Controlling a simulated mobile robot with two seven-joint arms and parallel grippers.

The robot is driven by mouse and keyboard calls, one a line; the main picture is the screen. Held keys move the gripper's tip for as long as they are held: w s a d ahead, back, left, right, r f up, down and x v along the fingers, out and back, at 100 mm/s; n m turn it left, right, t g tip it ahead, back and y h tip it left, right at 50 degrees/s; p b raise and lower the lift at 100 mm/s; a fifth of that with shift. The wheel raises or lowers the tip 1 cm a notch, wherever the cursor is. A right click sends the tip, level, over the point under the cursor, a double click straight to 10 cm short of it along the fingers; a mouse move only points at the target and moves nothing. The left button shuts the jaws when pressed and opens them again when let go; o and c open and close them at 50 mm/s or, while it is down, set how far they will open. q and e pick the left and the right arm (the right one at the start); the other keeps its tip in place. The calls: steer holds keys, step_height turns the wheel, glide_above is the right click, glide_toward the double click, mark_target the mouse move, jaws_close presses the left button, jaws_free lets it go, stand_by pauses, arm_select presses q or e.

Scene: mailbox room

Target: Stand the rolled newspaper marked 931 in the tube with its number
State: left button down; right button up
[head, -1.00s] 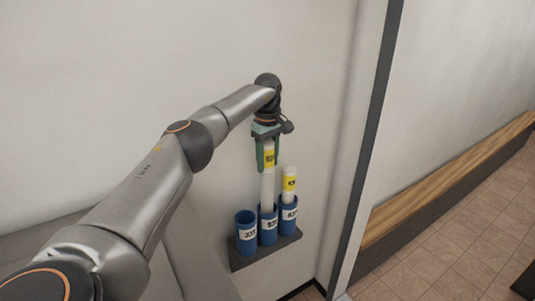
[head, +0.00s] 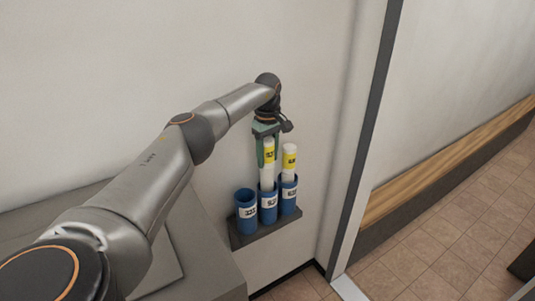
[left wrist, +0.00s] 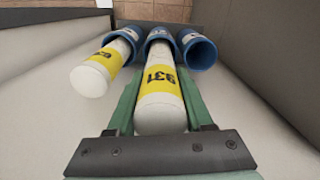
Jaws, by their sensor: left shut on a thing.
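The rolled newspaper marked 931 (left wrist: 160,88) is white with a yellow band, and its number reads clearly in the left wrist view. My left gripper (head: 266,152) is shut on it, with green fingers on either side of its upper part; the fingers (left wrist: 160,100) also show in the left wrist view. The roll (head: 268,170) stands about upright, its lower end inside the middle blue tube (head: 268,208). This tube's white label is too small to read surely, and the roll's bottom is hidden inside it. My right gripper is not in view.
A second yellow-banded roll (head: 289,162) stands in the right blue tube (head: 289,198). The left blue tube (head: 246,212) looks empty. All three tubes stand on a dark shelf (head: 262,234) at the wall. A door frame and wooden bench (head: 440,170) are to the right.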

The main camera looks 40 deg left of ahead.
arm_select(q)
steer(key=shift+c, duration=1.1)
jaws_free()
step_height(320, 180, up, 13)
steer(key=shift+f+p, duration=0.2)
steer(key=shift+p, duration=0.1)
steer(key=shift+f, duration=0.15)
